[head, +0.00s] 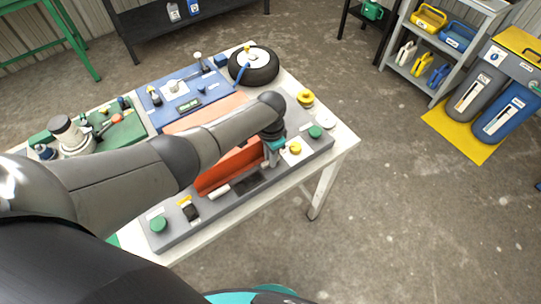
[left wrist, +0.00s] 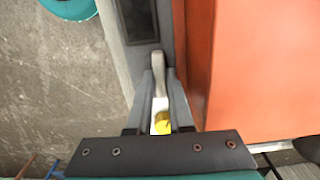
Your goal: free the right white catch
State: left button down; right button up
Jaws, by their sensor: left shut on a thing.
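My left gripper (head: 273,154) reaches down to the grey panel (head: 172,238) at the front of the table, beside the orange-red cover (head: 222,177). In the left wrist view, my left gripper (left wrist: 160,88) is shut on a pale, narrow piece, the right white catch (left wrist: 158,60), next to the orange cover (left wrist: 262,70). The fingers hide much of it, and the head view hides it behind the gripper. Another white catch (head: 219,191) lies along the cover's front edge, further left. My right gripper is not in view.
A yellow button (head: 295,148) and a green button (head: 315,132) sit right of the gripper; another green button (head: 158,224) is at the panel's left. A wheel (head: 253,66) and blue board (head: 190,92) lie behind.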

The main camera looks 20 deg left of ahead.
pick_arm(q)
jog(key=c, duration=0.8)
grip_release()
jog(key=shift+r, duration=0.1)
notch_tip(320, 180, up, 15)
jog(key=p, duration=0.3)
